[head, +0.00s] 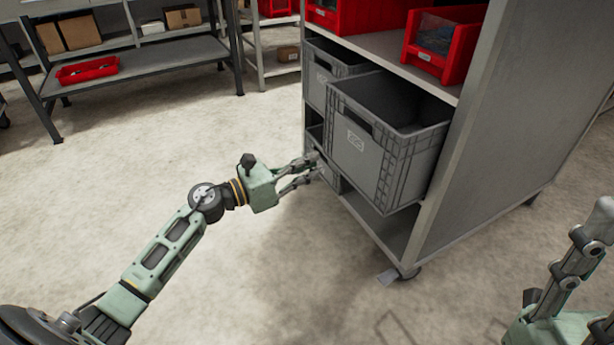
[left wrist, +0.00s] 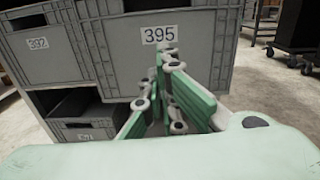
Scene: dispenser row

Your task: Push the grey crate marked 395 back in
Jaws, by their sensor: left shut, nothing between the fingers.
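The grey crate marked 395 (head: 378,168) sticks out of the front of the shelf rack, well past the crate beside it. In the left wrist view its front (left wrist: 195,72) fills the upper middle, with the 395 label readable. My left gripper (head: 314,168) is shut and empty, near the lower left of the crate's front. In the left wrist view its fingertips (left wrist: 166,55) lie just below the label; I cannot tell whether they touch. My right gripper (head: 578,262) shows partly at the lower right, away from the crate, and its jaw state is unclear.
Red bins (head: 440,45) stand on the shelf above. The rack's side panel (head: 510,130) bounds the right. The floor in front is clear.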

